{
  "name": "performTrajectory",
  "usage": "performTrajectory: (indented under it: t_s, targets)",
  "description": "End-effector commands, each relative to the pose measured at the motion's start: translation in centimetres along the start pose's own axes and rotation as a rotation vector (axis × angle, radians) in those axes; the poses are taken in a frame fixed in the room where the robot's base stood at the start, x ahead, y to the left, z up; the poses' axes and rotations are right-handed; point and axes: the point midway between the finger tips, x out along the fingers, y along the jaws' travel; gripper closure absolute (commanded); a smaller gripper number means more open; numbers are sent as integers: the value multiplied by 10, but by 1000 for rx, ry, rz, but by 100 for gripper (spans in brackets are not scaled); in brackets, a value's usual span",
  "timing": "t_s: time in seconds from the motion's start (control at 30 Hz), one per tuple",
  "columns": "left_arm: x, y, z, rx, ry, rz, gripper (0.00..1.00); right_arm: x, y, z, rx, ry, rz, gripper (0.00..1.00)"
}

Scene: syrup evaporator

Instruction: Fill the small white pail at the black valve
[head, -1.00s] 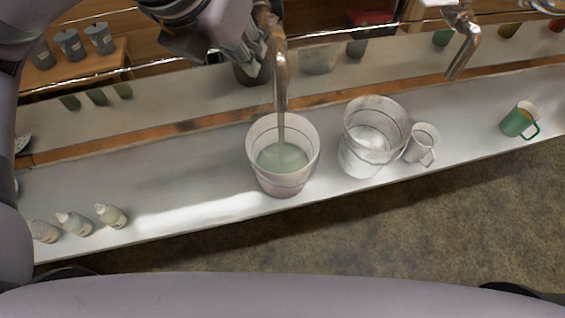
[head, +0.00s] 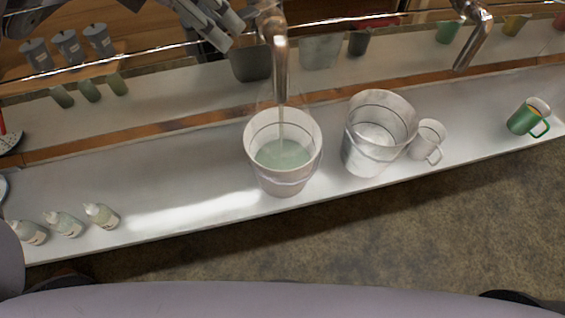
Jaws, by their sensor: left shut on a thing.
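A whitish pail (head: 284,183) with a wire handle stands upright on the counter under the left metal spout (head: 280,72). A thin stream falls from the spout into pale green liquid in this pail. A second whitish pail (head: 362,160), a bit smaller in view, stands apart to its right and looks free of green liquid. My left gripper (head: 228,30) is at the top edge, left of the spout. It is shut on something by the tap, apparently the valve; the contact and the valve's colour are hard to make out. My right gripper is out of view.
A white mug (head: 428,140) stands beside the second pail, and a green mug (head: 522,119) farther right. Several small bottles (head: 65,223) stand at the counter's left end. Another spout (head: 476,40) hangs at upper right. The counter (head: 160,160) left of the pail is clear.

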Motion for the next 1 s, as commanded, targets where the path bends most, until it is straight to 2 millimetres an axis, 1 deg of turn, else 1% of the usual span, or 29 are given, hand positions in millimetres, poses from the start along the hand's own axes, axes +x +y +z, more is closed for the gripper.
performTrajectory:
  t_s: [0.03,0.13,0.47,0.7,0.8,1.0]
  targets:
    - [1,5,0,21,-2,-18,100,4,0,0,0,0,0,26]
    - [0,9,0,64,-2,-41,100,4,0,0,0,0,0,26]
    - [0,11,0,87,-1,-53,100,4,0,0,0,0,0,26]
    - [1,27,4,237,-1,-147,100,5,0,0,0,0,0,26]
    - [2,31,4,280,-2,-169,100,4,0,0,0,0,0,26]
    - [2,32,4,291,-2,-173,100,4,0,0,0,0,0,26]
